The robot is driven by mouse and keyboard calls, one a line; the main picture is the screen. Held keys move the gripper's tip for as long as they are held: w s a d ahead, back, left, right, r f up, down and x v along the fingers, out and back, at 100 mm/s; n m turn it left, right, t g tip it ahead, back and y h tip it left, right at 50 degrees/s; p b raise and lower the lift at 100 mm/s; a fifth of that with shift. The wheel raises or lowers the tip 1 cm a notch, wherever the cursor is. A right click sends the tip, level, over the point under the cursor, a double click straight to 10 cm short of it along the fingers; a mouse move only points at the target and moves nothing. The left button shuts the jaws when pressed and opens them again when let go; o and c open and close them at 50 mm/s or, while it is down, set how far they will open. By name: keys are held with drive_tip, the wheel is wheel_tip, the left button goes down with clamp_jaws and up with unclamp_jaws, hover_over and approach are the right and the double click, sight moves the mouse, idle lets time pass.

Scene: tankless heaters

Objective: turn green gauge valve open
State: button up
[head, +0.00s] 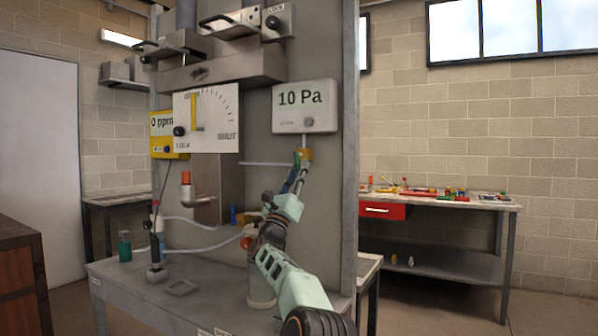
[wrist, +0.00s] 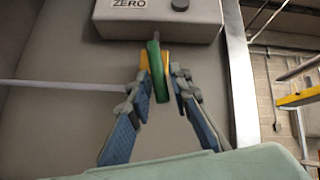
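The green valve handle (wrist: 156,68) hangs below the white gauge box (wrist: 160,14) in the wrist view, with the yellow valve body (wrist: 171,68) behind it. In the head view, the yellow valve body (head: 305,154) sits just under the "10 Pa" gauge (head: 305,107). My gripper (wrist: 160,92) is open, with its blue-padded fingers on either side of the green handle. The left finger is close to the handle; contact cannot be told. In the head view, my gripper (head: 297,178) is raised to the valve and partly hides the handle.
A thin pipe (head: 268,164) runs left from the valve along the grey panel (head: 257,130). The white dial board (head: 208,118) and an orange-capped pipe (head: 186,180) are to the left. A workbench (head: 455,202) with a red drawer stands at right.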

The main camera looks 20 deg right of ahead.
drive_tip(key=shift+o, duration=0.7)
drive_tip(key=shift+s+a+f, duration=0.2)
drive_tip(key=shift+a+f, duration=0.05)
drive_tip(key=shift+f, duration=0.05)
drive_tip(key=s+a, duration=0.8)
drive_tip(key=a, duration=0.1)
drive_tip(key=shift+a+f, duration=0.1)
